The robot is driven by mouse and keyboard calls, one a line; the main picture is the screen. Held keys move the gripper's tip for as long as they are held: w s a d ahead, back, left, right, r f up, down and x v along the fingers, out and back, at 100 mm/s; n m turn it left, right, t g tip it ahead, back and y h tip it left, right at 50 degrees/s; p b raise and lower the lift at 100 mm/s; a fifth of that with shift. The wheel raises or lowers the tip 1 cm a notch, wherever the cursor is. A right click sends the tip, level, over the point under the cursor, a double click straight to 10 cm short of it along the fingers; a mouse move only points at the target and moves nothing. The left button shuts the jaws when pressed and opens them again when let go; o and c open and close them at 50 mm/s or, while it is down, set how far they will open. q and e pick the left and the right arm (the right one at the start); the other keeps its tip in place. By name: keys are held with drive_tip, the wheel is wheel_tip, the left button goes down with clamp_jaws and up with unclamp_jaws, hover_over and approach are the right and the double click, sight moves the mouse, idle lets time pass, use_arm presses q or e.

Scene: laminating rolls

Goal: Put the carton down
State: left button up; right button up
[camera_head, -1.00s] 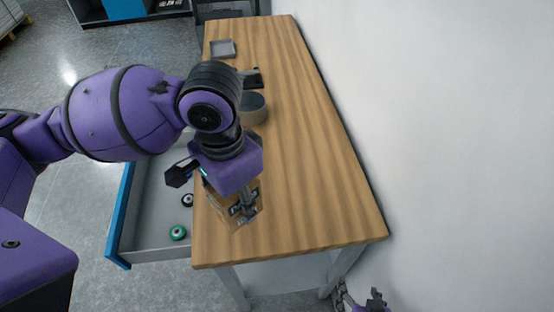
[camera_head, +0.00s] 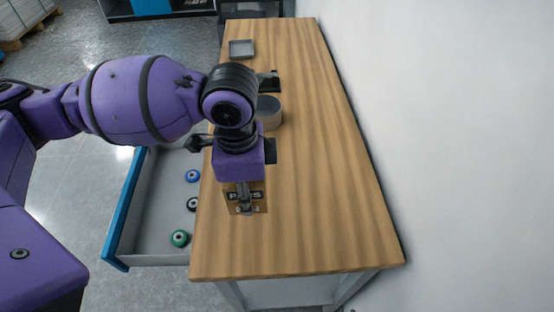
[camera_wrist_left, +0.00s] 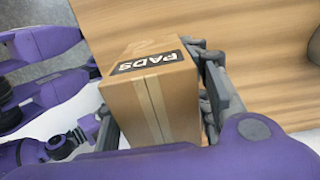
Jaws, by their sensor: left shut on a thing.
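The carton is a brown cardboard box with a black "PADS" label. In the head view the carton (camera_head: 232,200) is at the near left part of the wooden table (camera_head: 310,190), mostly behind my gripper. My left gripper (camera_head: 246,207) points down over it and is shut on it. In the left wrist view the carton (camera_wrist_left: 150,98) sits between the fingers of the left gripper (camera_wrist_left: 160,105), its taped side facing the camera. I cannot tell whether its underside touches the table. My right gripper is not in view.
An open drawer (camera_head: 150,215) with several tape-like rolls, including a green roll (camera_head: 180,238), is left of the table. A round grey-topped container (camera_head: 268,113), a black item (camera_head: 268,82) and a small grey tray (camera_head: 241,49) stand farther back. The table's right side is clear.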

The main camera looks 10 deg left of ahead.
use_arm(q)
drive_tip(key=w+f, duration=0.2)
drive_tip(key=f, duration=0.1)
drive_tip(key=w+f, duration=0.1)
drive_tip(key=shift+w+a+f, duration=0.15)
drive_tip(key=shift+a+f, duration=0.25)
drive_tip(key=shift+w+a+f+b, duration=0.15)
drive_tip(key=shift+f+b, duration=0.1)
drive_tip(key=shift+f, duration=0.65)
drive_tip(key=shift+w+d+f+b, duration=0.1)
drive_tip(key=shift+f+b, duration=0.1)
drive_tip(key=shift+f, duration=0.7)
drive_tip(key=shift+f, duration=0.15)
drive_tip(key=o, duration=1.4)
